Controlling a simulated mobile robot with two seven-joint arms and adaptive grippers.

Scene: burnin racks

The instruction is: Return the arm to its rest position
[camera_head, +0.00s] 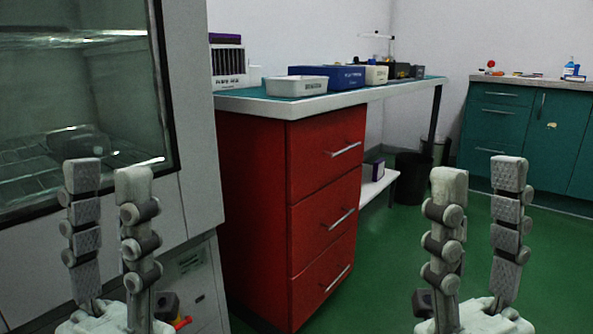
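My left gripper (110,172) stands upright at the lower left, in front of the glass-doored cabinet (190,110). Its two fingers are apart with nothing between them. My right gripper (481,172) stands upright at the lower right, over the green floor in the picture. Its fingers are also apart and empty. Both grippers point up at about the same height. The rest of both arms is below the picture's edge.
A red drawer unit (327,205) stands in the middle under a bench (400,92) with a white tray (297,86) and a blue box (340,76). Teal cabinets (520,125) and a dark bin (411,178) are farther back. Green floor (385,270) is clear between.

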